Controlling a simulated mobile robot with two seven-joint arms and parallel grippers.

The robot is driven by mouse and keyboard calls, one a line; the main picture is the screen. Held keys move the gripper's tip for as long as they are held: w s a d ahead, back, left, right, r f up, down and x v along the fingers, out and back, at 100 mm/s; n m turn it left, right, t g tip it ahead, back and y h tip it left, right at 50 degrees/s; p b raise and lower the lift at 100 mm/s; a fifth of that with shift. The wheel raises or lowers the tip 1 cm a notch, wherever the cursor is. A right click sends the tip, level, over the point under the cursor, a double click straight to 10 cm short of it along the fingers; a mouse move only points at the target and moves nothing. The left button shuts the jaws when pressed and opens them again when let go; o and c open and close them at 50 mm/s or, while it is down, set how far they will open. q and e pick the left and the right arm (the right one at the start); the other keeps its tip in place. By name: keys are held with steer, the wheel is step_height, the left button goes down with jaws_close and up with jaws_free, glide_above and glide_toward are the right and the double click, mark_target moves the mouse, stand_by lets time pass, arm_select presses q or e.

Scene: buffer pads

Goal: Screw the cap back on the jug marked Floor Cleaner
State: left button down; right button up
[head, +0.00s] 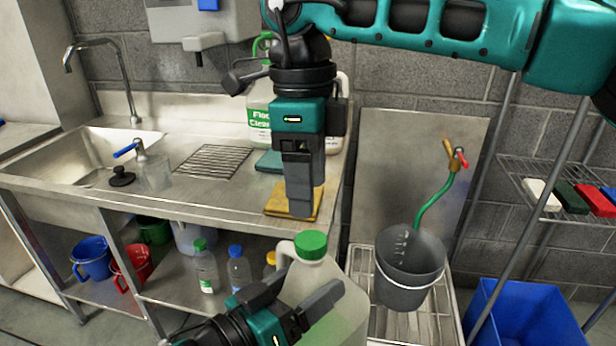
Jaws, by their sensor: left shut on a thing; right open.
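A large translucent jug (318,284) with greenish liquid is in front at the bottom centre. A green cap (312,243) sits on its mouth; I cannot tell how tight it is. No label on it shows. My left gripper (318,305) is shut on this jug's body. A second jug, labelled "Floor Cleaner" (259,118), stands at the back of the counter, partly hidden by my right arm; its top is unclear, with a green shape above it. My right gripper (303,205) points down, open, seen edge-on above the front jug and in front of a yellow cloth (275,203).
A steel counter (205,196) holds a sink (70,160), a wire rack (213,160) and another white jug behind my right arm. Bottles and mugs stand on the shelf below. A grey bucket (408,272) with a green hose is at right, near a blue bin (525,315).

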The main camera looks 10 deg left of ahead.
mark_target(311, 239)
arm_select(q)
steer(key=shift+r, duration=0.3)
arm_select(e)
steer(key=f, duration=0.8)
steer(key=shift+s+d, duration=0.2)
steer(key=shift+s, duration=0.05)
steer(key=c, duration=1.1)
steer(key=o, duration=1.2)
steer(key=shift+o, duration=0.2)
steer(key=shift+r, duration=0.1)
step_height(311, 239, up, 12)
steer(key=shift+w+a, duration=0.3)
steer(key=shift+w, duration=0.1)
